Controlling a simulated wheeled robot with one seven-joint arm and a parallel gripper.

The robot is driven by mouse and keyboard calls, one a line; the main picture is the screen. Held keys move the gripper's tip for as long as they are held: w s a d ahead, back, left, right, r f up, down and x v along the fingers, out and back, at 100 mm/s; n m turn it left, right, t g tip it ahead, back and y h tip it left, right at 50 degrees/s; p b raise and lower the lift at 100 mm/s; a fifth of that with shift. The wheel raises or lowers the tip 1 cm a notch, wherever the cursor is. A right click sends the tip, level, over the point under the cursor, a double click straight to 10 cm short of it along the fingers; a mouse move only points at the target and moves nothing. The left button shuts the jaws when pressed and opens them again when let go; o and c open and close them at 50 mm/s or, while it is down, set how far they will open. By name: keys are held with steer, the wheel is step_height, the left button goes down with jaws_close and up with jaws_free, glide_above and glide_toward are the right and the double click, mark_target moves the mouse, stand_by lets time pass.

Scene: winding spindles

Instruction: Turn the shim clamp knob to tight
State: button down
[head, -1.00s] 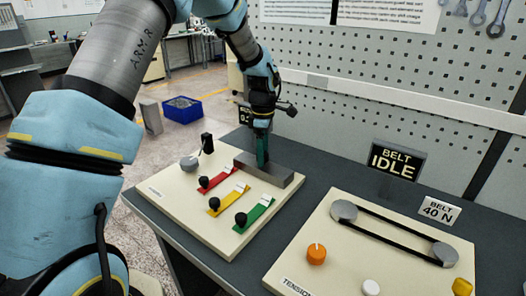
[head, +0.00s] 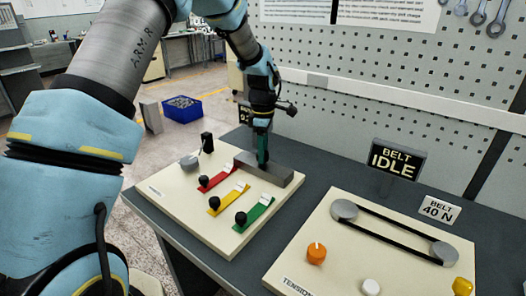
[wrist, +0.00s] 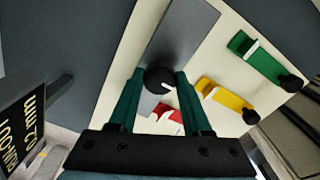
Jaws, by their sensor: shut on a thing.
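The shim clamp knob (wrist: 158,81) is round and black with a white pointer line, on a grey metal block, in the wrist view. My gripper (wrist: 160,78) has its green fingers on either side of this knob and is shut on it. In the head view my gripper (head: 262,152) points down at the grey block (head: 278,174) at the back of the cream board, and its fingers hide the knob. The pointer line runs to the right and slightly down in the wrist view.
Red (head: 217,180), yellow (head: 229,199) and green (head: 255,213) strips with black knobs lie in front of the block. A dark sign (wrist: 22,125) stands close by, its text only partly readable. A belt board (head: 330,225) is at the right.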

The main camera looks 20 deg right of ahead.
steer(key=m+b, duration=0.1)
steer(key=m, duration=0.3)
steer(key=m+b, duration=0.1)
steer(key=m, duration=0.8)
steer(key=shift+a+b, duration=0.1)
steer(key=shift+b, duration=0.2)
steer(key=shift+m, duration=2.3)
steer(key=shift+c, duration=1.7)
jaws_free()
